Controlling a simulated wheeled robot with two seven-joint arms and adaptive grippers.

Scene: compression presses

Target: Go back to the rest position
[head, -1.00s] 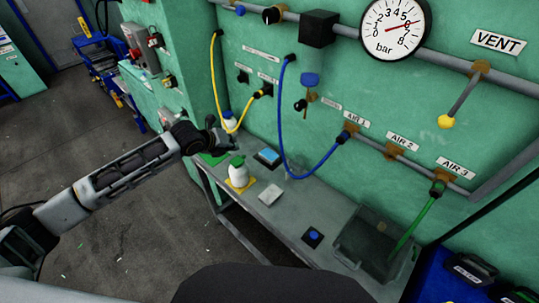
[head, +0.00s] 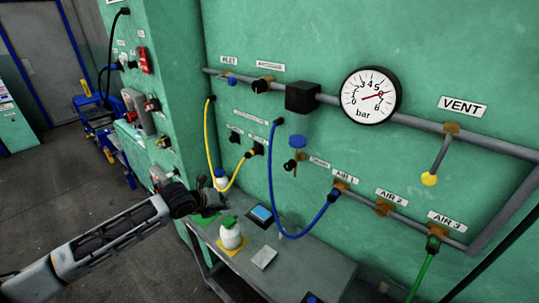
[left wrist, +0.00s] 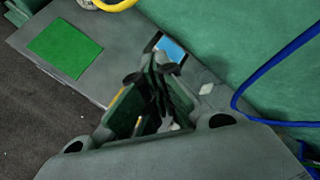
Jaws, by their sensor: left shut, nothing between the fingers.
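My left arm comes in from the left in the head view. Its gripper (head: 207,190) hangs over the left end of the grey bench (head: 283,280). The gripper is shut and empty. In the left wrist view the dark fingers (left wrist: 158,75) come together above the bench, and they partly hide the blue-screened device (left wrist: 171,49). My right gripper is not in view.
A white bottle with a green cap (head: 231,235) stands on a yellow mat. The green wall carries a gauge (head: 370,95), pipes and a blue hose (head: 271,190).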

